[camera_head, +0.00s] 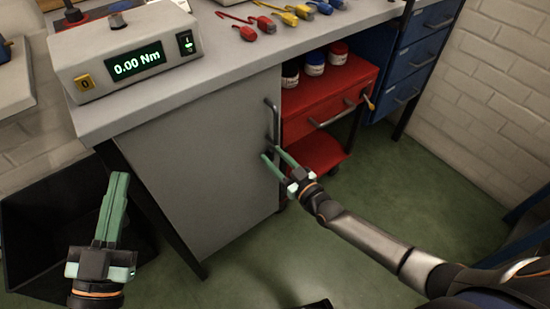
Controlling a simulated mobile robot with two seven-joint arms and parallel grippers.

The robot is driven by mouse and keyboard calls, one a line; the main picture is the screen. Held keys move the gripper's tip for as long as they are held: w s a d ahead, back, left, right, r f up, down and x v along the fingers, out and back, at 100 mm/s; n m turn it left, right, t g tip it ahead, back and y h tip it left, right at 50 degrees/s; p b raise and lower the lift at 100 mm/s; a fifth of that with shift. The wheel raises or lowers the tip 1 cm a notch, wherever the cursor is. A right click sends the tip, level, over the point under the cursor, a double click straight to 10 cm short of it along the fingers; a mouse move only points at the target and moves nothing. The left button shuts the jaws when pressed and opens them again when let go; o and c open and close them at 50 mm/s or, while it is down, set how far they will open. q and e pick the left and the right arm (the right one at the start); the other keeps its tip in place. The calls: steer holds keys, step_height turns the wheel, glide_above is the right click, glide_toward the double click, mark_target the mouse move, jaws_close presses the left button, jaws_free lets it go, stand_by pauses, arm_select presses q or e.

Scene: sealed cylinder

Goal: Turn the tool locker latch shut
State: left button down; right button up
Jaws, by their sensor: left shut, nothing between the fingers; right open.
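The grey tool locker (205,155) stands under the bench with its door closed or nearly so; I cannot tell which. A vertical bar handle (271,118) is at the door's right edge. The latch (268,148) seems to be the small dark part just below the handle, partly hidden by my fingers, so its angle is unclear. My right gripper (270,154) is open, its green fingertips at the latch, one on each side as seen; contact cannot be told. My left gripper (120,178) is shut and empty, in front of the locker's left side.
A red cart (330,100) with jars is right of the locker. A dark bin (40,225) is at left. Green floor (390,160) is clear at right.

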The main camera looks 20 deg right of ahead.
jaws_close()
stand_by(0.4)
